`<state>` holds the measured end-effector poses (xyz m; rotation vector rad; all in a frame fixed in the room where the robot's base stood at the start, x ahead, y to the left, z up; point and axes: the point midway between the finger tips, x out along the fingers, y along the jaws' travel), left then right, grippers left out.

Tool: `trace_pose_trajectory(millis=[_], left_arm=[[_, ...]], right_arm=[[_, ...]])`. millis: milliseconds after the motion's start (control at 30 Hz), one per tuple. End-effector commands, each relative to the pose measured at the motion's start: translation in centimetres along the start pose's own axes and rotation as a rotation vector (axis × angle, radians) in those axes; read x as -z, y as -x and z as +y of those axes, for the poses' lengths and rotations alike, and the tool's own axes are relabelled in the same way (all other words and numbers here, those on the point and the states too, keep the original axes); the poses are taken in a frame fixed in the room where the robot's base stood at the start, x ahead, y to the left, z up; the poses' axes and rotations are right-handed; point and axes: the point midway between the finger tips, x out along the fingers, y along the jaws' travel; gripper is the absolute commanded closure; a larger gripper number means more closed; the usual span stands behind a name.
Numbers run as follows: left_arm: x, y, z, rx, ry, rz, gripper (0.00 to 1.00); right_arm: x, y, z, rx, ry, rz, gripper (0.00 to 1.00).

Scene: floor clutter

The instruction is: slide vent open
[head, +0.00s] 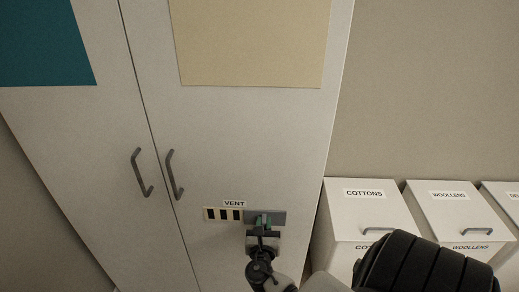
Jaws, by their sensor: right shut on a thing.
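The vent (222,214) is on the lower part of the right cabinet door, under a "VENT" label (234,203). Its left part shows several dark slots in a pale strip. A grey slide plate (280,216) covers the right part. My right gripper (263,224) is at the plate, shut on a small green tab (261,219) that is mostly hidden by the fingers. My left gripper is not in view.
The white cabinet (230,140) has two dark bar handles (174,175) left of the vent. White bins labelled "COTTONS" (350,207) and "WOOLLENS" (440,207) stand against the wall at the right, close to my right arm.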

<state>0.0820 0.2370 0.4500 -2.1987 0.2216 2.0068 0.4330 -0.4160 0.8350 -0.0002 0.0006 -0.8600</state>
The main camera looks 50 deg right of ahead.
Motion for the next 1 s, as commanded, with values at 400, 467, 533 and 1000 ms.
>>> trace_pose_trajectory(millis=[400,467,533,1000], left_arm=[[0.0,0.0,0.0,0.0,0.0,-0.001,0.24],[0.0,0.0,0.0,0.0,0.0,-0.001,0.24],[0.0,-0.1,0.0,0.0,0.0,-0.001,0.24],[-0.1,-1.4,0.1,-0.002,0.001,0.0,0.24]], right_arm=[[0.0,-0.1,-0.1,0.005,0.002,0.0,0.57],[0.0,0.0,-0.1,0.005,0.002,0.0,0.57],[0.1,0.3,-0.1,0.004,0.002,0.0,0.57],[0.3,8.5,-0.2,0.006,0.002,0.003,0.57]])
